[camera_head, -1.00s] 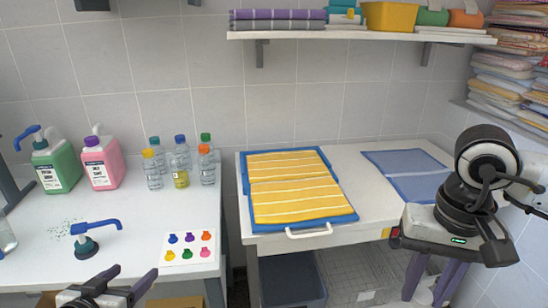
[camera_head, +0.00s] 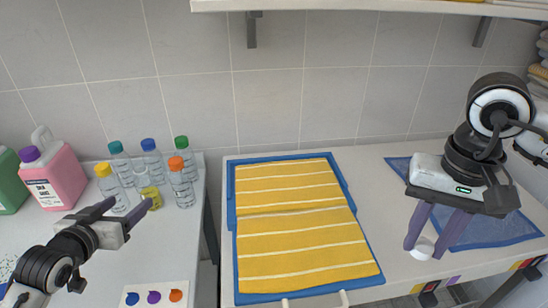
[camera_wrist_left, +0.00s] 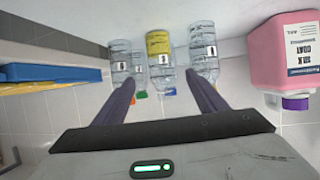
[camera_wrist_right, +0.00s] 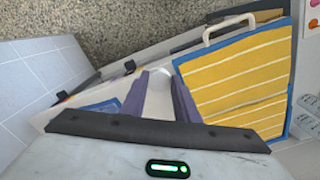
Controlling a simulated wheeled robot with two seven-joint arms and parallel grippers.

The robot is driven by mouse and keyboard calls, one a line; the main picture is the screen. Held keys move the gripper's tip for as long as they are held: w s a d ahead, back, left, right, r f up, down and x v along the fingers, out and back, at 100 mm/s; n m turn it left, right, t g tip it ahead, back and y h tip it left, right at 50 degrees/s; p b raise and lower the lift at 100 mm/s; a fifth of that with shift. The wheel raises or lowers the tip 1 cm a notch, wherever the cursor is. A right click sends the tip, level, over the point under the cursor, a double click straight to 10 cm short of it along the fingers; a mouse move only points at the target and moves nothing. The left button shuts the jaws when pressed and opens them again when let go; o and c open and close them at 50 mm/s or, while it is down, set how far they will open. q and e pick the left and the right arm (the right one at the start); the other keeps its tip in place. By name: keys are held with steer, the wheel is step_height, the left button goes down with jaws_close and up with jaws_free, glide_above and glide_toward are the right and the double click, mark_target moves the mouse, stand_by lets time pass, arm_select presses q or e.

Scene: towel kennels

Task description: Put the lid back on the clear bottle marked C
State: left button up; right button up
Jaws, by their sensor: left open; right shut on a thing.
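Several small clear bottles stand in a group on the left table: one yellow-capped (camera_head: 110,192), one orange-capped (camera_head: 181,187), with teal, blue and green caps behind. A bottle with yellow in its lower part (camera_head: 151,194) stands between the front two, with no coloured cap visible on it. I cannot read any letter marks. My left gripper (camera_head: 131,204) is open in front of the group; the yellow-bottomed bottle (camera_wrist_left: 160,60) shows between its fingers in the left wrist view, not gripped. My right gripper (camera_head: 427,250) is shut on a white lid-like piece (camera_wrist_right: 158,101), over the right table.
A blue tray (camera_head: 233,235) with a striped yellow towel (camera_head: 300,225) lies on the right table. A pink jug (camera_head: 55,180) and a green one (camera_head: 10,185) stand left of the bottles. A colour-dot card (camera_head: 155,296) lies in front. A gap separates the tables.

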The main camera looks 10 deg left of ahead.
mark_target(143, 192)
arm_select(q)
steer(key=x, duration=0.6)
steer(key=shift+w, duration=0.2)
stand_by(0.4)
steer(key=shift+r+x, duration=0.2)
steer(key=shift+x, duration=1.1)
steer(key=shift+r+x, duration=0.15)
steer(key=shift+x, duration=1.1)
steer(key=shift+w+a, duration=0.1)
steer(key=shift+w, duration=0.05)
steer(key=shift+c, duration=0.5)
steer(key=c, duration=1)
